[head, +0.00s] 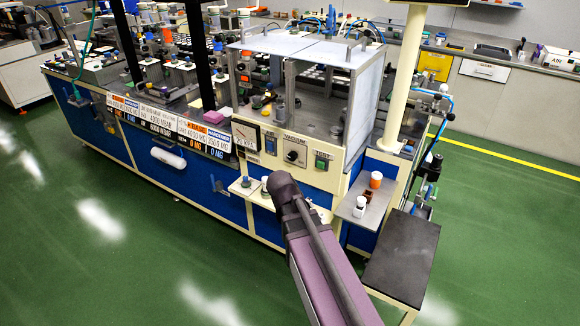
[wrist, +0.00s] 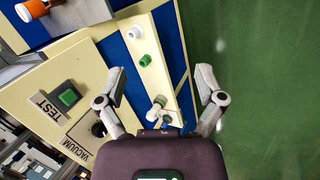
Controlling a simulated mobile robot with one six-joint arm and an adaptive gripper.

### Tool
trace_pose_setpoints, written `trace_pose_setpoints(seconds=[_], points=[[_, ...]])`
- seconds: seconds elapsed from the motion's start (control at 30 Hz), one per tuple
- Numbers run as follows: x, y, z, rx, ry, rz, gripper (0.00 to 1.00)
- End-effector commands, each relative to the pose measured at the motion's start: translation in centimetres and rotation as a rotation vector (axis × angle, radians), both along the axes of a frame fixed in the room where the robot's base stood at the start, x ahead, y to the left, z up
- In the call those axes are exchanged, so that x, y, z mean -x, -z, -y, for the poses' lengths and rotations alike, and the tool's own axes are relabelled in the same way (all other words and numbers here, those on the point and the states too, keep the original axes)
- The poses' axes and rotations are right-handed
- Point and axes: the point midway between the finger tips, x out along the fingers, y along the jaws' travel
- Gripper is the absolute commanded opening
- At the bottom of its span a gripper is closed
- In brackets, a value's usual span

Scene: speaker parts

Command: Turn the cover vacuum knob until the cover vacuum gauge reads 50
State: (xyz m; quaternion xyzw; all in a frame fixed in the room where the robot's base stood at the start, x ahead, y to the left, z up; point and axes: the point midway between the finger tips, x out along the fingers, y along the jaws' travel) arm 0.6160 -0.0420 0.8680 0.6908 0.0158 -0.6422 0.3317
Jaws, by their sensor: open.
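The vacuum knob (head: 292,155) is a dark round knob on a pale plate, on the cream front panel under the clear cover (head: 310,50). In the wrist view the knob (wrist: 98,129) shows at the lower left by the VACUUM label, partly behind my gripper's left finger. The white-faced gauge (head: 246,135) is left of the knob in the head view; its needle is too small to read. My gripper (wrist: 157,75) is open and empty, over a narrow cream ledge, with the knob outside its fingers. In the head view my arm hides most of the gripper.
A green TEST button (head: 322,160) sits right of the knob. The ledge holds white caps (wrist: 136,32). The green floor in front is open.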

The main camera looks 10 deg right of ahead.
Motion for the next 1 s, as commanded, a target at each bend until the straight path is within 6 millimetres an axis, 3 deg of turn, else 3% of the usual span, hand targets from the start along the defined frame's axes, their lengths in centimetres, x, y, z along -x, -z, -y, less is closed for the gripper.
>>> trace_pose_setpoints(seconds=[0.03,0.1,0.47,0.8,1.0], points=[[-1.5,1.5,0.2,0.068,-0.069,-0.001,0.87],[-3.1,1.9,0.6,0.166,-0.163,-0.008,0.87],[-11.3,2.4,0.6,0.716,-0.624,-0.136,0.87],[-18.0,1.5,-3.2,1.258,-0.957,-0.384,0.87],[-20.0,0.8,-5.3,1.452,-1.043,-0.506,0.87]])
